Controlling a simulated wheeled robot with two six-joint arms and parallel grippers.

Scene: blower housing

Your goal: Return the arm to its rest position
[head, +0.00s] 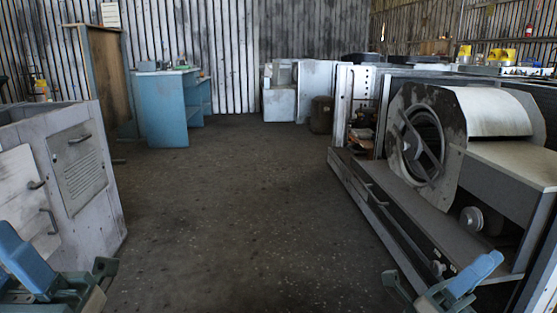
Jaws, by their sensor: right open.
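My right gripper (440,285) is at the bottom right edge of the head view, partly cut off. It is open and I see nothing between its fingers. It is in front of the blower housing (493,112), a worn, pale metal drum with a round side opening, mounted in an open cabinet (360,190). My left gripper (62,278) is at the bottom left corner, in front of a grey cabinet. It is partly cut off, and I cannot tell whether it is open or shut.
The grey cabinet (80,165) with a vented panel and handles stands at the left. A blue bench (165,108), a brown panel (103,75), pale cabinets (280,103) and a dark drum (321,115) stand farther back. The floor (225,205) between is clear.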

